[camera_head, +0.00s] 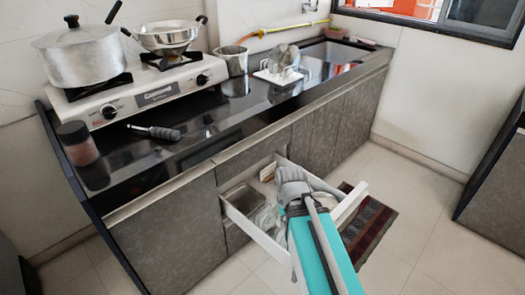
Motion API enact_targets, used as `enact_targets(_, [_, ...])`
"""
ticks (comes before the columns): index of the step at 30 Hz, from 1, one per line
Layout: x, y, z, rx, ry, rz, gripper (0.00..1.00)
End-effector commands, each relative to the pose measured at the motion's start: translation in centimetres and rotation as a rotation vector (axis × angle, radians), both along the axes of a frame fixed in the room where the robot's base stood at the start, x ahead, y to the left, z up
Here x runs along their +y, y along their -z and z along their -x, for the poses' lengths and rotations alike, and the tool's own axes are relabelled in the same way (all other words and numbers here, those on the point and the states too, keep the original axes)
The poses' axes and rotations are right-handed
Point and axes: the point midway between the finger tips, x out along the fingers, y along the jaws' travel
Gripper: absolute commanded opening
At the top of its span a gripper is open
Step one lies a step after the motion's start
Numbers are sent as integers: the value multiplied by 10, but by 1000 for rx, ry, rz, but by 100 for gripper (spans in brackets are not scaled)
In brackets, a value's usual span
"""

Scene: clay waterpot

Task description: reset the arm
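My arm (322,245), teal and grey, reaches up from the bottom edge of the head view. Its grey end (292,188) is over an open white drawer (262,238) under the counter. My gripper's fingers cannot be made out there, so I cannot tell whether they are open or shut, or whether they hold anything. The arm hides part of the drawer's right side and front. A metal tray (242,197) and pale items lie in the drawer's left part.
A dark red mat (370,228) lies right of the drawer. Tiled floor (425,215) is clear at right.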

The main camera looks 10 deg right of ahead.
Motion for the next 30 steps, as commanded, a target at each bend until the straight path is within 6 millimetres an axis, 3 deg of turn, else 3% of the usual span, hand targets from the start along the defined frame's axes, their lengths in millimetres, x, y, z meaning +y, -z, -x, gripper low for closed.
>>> enact_targets(8, [0,-38,0,0,1,0,52])
enact_targets(30, [0,-170,0,0,1,0,52])
